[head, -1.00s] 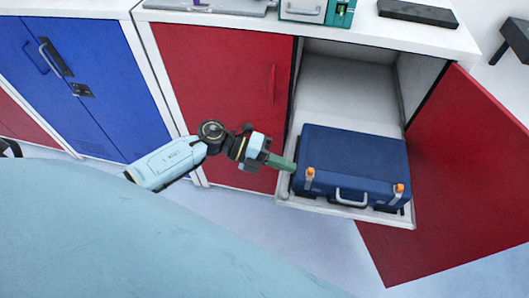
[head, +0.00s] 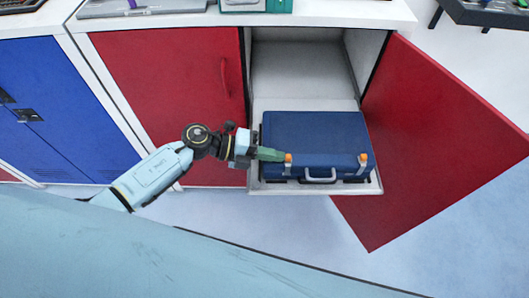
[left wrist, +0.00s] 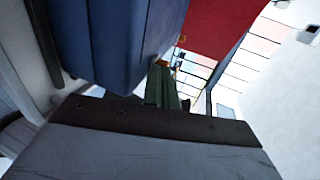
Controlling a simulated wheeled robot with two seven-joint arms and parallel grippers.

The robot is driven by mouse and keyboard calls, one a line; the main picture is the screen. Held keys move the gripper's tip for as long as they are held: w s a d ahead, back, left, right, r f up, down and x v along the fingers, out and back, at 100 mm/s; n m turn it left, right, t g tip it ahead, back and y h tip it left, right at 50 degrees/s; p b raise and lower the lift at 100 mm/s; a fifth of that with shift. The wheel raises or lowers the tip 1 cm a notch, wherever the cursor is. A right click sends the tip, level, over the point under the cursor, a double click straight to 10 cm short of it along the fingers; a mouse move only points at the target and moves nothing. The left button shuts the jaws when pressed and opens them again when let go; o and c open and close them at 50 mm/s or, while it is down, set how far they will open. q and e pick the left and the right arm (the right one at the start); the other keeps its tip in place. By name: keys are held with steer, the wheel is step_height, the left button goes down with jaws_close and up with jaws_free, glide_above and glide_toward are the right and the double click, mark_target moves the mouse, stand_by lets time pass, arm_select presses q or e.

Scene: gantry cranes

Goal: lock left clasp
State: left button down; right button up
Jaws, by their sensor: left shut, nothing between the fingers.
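A closed blue suitcase (head: 316,138) lies on a white pull-out shelf (head: 310,188) in the open cabinet. Its front has a grey handle (head: 320,176), a left clasp (head: 288,163) with an orange tip and a right clasp (head: 363,163) with an orange tip. My left gripper (head: 278,155) is shut and empty, its green fingers at the case's front left, close beside the left clasp. I cannot tell if they touch. In the left wrist view the green fingers (left wrist: 160,85) are together beside the blue case (left wrist: 120,40). My right gripper is not in view.
The red door (head: 440,130) stands open to the right of the shelf. A closed red door (head: 170,90) and blue doors (head: 60,110) are to the left. The white counter (head: 330,15) above carries several items. The floor in front is clear.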

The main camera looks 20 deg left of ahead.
arm_select(q)
steer(key=shift+s+a, duration=0.1)
steer(key=shift+a, duration=0.15)
steer(key=f+v, duration=0.1)
steer(key=v, duration=1.2)
steer(key=shift+a, duration=0.35)
steer(key=shift+r, duration=0.1)
